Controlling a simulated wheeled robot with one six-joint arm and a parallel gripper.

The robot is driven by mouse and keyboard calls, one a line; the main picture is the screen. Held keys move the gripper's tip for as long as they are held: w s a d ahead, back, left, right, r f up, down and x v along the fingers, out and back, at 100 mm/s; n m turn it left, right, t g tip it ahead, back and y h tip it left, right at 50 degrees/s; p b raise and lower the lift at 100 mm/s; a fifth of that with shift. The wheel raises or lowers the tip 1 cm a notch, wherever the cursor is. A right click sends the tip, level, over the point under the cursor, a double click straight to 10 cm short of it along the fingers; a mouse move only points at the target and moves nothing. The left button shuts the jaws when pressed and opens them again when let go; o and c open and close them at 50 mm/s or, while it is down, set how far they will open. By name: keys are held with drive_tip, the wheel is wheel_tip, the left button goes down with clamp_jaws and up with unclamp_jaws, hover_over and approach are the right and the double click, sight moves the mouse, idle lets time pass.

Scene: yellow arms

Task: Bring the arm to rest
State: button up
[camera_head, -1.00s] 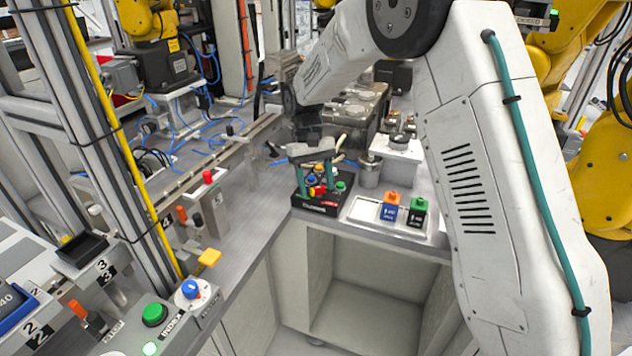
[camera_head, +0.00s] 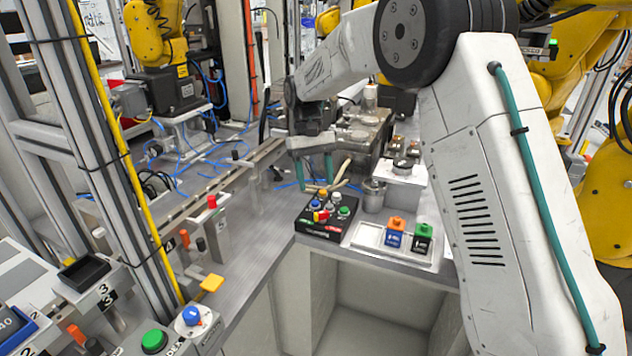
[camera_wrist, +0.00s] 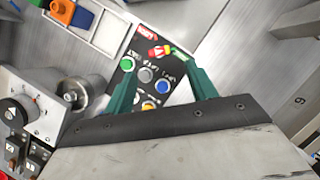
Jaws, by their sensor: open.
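My gripper (camera_head: 314,172) is in the head view, above the bench just behind a black control box (camera_head: 322,228). Its two green fingers are apart with nothing between them. In the wrist view my gripper (camera_wrist: 163,85) shows its green fingers spread, with the control box (camera_wrist: 150,50) beyond them. The box carries several coloured buttons and a red and yellow knob. My white arm reaches in from the right and bends over the bench.
A tray (camera_head: 368,236) with a blue-orange block (camera_head: 395,232) and a black-green block (camera_head: 423,238) lies right of the box. A metal cylinder (camera_head: 373,196) stands behind it. Tan rods (camera_head: 342,172) lie near the fingers. A post (camera_head: 110,140) stands left.

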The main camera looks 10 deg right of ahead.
drive_tip(key=s+f, duration=0.2)
drive_tip(key=s, duration=0.1)
drive_tip(key=shift+d, duration=0.35)
drive_tip(key=s+d+r+t, duration=0.2)
drive_tip(key=s+d+r, duration=0.1)
drive_tip(key=s, duration=0.9)
drive_tip(key=s+d+r+m+t, duration=0.1)
drive_tip(key=s+d+r+t, duration=0.1)
drive_tip(key=s, duration=1)
drive_tip(key=s+d+r+t, duration=0.1)
drive_tip(key=s+d+r, duration=0.3)
drive_tip(key=s, duration=0.9)
drive_tip(key=shift+d+r+m+t+y, duration=0.3)
drive_tip(key=shift+d+r+t, duration=0.1)
drive_tip(key=shift+r, duration=0.45)
